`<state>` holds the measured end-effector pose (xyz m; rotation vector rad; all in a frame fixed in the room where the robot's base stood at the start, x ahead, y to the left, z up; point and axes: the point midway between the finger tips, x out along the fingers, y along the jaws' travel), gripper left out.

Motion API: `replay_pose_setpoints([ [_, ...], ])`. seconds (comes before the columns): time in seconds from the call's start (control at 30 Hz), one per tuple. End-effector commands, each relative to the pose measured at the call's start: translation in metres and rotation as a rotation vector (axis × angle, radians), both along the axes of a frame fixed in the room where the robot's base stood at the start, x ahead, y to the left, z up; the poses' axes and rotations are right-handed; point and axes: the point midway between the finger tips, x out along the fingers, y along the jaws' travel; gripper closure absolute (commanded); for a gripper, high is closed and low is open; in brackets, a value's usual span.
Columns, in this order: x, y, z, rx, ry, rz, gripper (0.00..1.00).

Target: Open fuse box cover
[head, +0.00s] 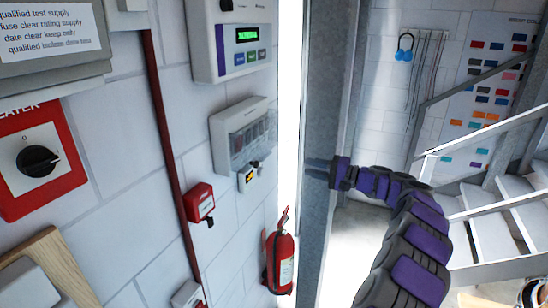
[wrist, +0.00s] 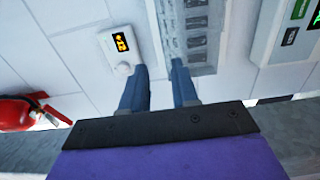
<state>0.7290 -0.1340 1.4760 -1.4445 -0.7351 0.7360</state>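The fuse box (head: 232,121) is a pale grey box on the white wall, left of the bright gap. Its translucent cover (head: 240,150) lies over a row of dark fuses and looks shut. The wrist view shows the box (wrist: 205,69) just past my fingers, with several grey switches or fuses in it. My gripper (head: 312,168) is to the right of the box, in front of the metal post in the head view. In the wrist view my gripper (wrist: 160,68) is open and empty. One fingertip is over the box's edge; the other is near a small display unit.
The display unit (head: 248,179) sits just under the fuse box and shows in the wrist view (wrist: 122,46). A panel with a green screen (head: 232,55) is above. A red fire extinguisher (head: 283,258) hangs below. A metal post (head: 322,240) and stairs (head: 497,222) are right.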

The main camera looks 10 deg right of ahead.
Motion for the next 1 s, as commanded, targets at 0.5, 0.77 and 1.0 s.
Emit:
replay_pose_setpoints([
  [0.5, 0.059, 0.071, 0.0, 0.006, 0.001, 0.002, 0.71],
  [0.77, 0.081, 0.106, -0.001, 0.002, 0.001, -0.001, 0.71],
  [1.0, 0.086, 0.112, -0.001, 0.006, 0.001, 0.001, 0.71],
])
